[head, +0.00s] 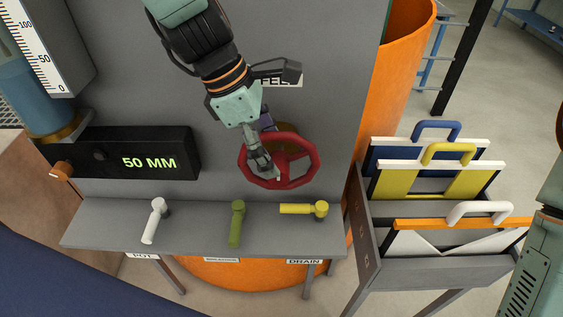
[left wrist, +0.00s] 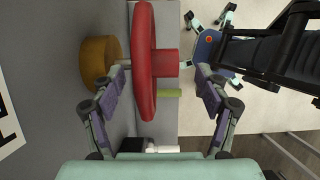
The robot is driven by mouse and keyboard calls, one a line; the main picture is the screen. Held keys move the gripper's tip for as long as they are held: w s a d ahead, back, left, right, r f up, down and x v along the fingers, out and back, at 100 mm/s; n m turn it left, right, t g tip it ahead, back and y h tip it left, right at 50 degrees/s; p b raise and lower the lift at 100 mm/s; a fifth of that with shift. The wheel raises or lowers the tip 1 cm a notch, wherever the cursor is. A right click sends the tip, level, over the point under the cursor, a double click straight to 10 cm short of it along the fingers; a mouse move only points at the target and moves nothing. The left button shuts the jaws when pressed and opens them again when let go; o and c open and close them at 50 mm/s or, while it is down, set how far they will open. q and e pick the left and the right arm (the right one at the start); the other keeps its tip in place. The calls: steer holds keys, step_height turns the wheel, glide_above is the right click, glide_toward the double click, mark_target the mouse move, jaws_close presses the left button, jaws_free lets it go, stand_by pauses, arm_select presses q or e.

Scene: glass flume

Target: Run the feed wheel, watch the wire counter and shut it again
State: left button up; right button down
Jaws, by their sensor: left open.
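The red feed wheel (head: 313,160) sits on the grey panel under a partly hidden "FEED" label (head: 288,82). The wire counter (head: 150,163), a black box left of the wheel, reads "50 MM" in green. My left gripper (head: 268,150) is at the wheel's left part and open. In the left wrist view, the wheel (left wrist: 144,75) stands edge-on between the spread fingers of my left gripper (left wrist: 163,68). One finger is on the panel side near the brass mount (left wrist: 98,63), the other on the outer side; neither visibly grips the wheel. My right gripper is out of view.
Below the wheel, a grey shelf (head: 195,240) carries white (head: 153,221), green (head: 237,223) and yellow (head: 297,209) levers. A grey rack (head: 440,270) with handled panels stands right. An orange cylinder (head: 398,60) rises behind. A scaled gauge (head: 40,50) is at upper left.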

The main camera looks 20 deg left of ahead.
mark_target(278, 160)
arm_select(q)
steer(key=x, duration=0.3)
steer(key=shift+w+a+f+b, duration=0.15)
steer(key=shift+w+f+b, duration=0.15)
steer(key=shift+f+b, duration=0.15)
steer(key=shift+s+d+f, duration=0.1)
steer(key=shift+d+f, duration=0.1)
steer(key=shift+s+d, duration=0.1)
steer(key=shift+d, duration=0.05)
steer(key=shift+w, duration=0.25)
steer(key=c, duration=0.5)
steer(key=shift+s, duration=0.2)
steer(key=c, duration=0.4)
steer(key=shift+w, duration=0.1)
jaws_close()
